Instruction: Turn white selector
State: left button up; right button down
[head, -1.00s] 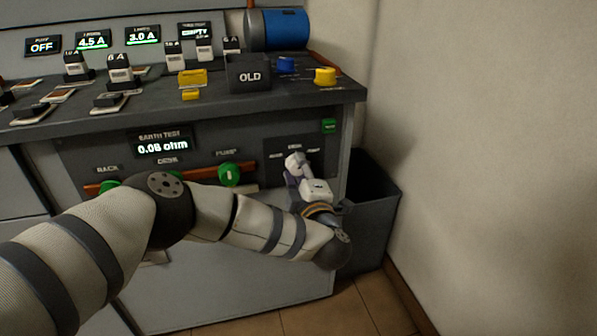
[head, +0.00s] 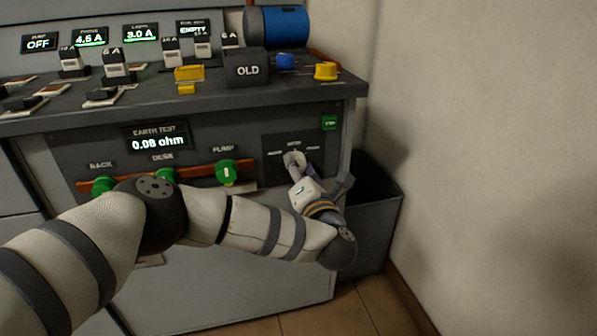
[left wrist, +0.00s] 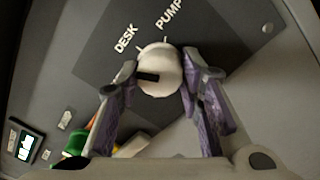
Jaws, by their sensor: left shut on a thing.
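The white selector (head: 291,158) is a round knob on a dark panel (head: 272,146) at the right of the cabinet front. In the left wrist view the selector (left wrist: 165,66) shows a black mark pointing left, toward one finger. The labels DESK and PUMP stand on the panel above it in that view. My left gripper (left wrist: 158,72) is shut on the selector, one purple finger on each side. In the head view the left gripper (head: 297,168) reaches up to the panel from below, partly hiding the knob. My right gripper is not in view.
Green knobs (head: 226,172) sit along a brown bar left of the panel, under the display reading 0.08 ohm (head: 157,138). A small green indicator (head: 329,123) is above the panel. A dark bin (head: 377,215) stands at the right, near the bare wall.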

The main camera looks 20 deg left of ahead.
pick_arm(q)
jog(key=shift+d+n+b, duration=0.1)
jog(key=shift+n+b, duration=0.9)
jog(key=shift+n, duration=2.3)
jog(key=o, duration=1.2)
jog(key=shift+c, duration=0.2)
jog(key=v, duration=1.2)
jog(key=shift+d, duration=0.1)
